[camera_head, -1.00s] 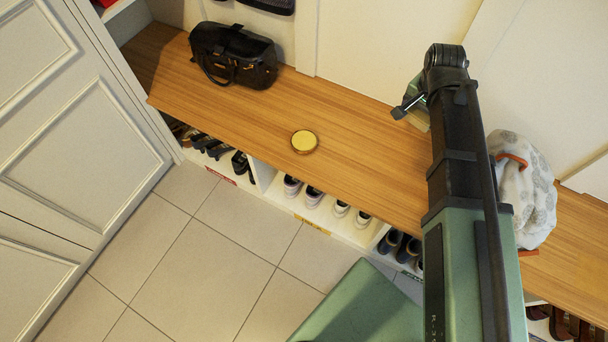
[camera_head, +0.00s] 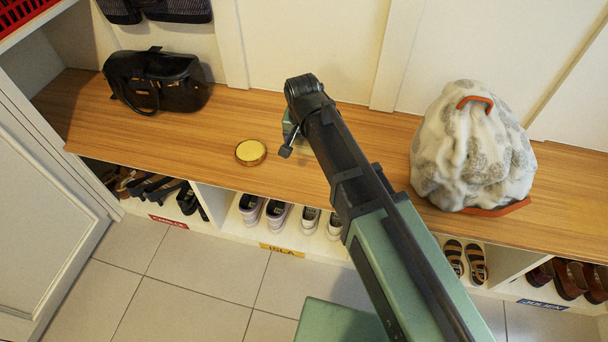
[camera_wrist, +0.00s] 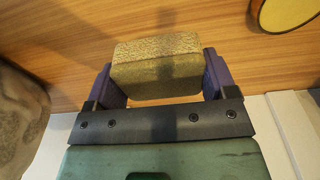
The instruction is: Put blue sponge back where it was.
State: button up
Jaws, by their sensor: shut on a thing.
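My gripper (camera_wrist: 160,78) is shut on a block-shaped sponge, its dark purple fingers on either side. The sponge (camera_wrist: 157,68) looks olive-tan with a paler speckled face in the wrist view; no blue shows on it. It is over the wooden bench (camera_wrist: 60,25); I cannot tell whether it touches the wood. In the head view my arm reaches over the bench, and the arm hides the sponge and fingers. A round yellow-topped tin (camera_head: 250,152) lies on the bench just left of my arm's end; it shows at the wrist view's upper right (camera_wrist: 288,10).
A black handbag (camera_head: 155,82) stands at the bench's left. A grey-white backpack (camera_head: 472,150) with orange trim stands at the right. Shoes (camera_head: 264,212) fill labelled cubbies below. Bare bench lies between my arm and the backpack. The wall closes the back.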

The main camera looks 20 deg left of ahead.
aim_at(305, 164)
notch_tip(305, 164, down, 8)
jog(key=b, duration=0.5)
jog(key=shift+r, duration=0.35)
jog(key=shift+f, duration=0.15)
jog(key=o, duration=0.8)
jog(key=r+p, duration=0.4)
jog(key=s+r+p, duration=0.1)
jog(key=r+p, duration=0.7)
jog(key=shift+s+r, duration=0.25)
jog(key=shift+r, duration=0.05)
jog(key=shift+f, duration=0.1)
jog(key=shift+f, duration=0.1)
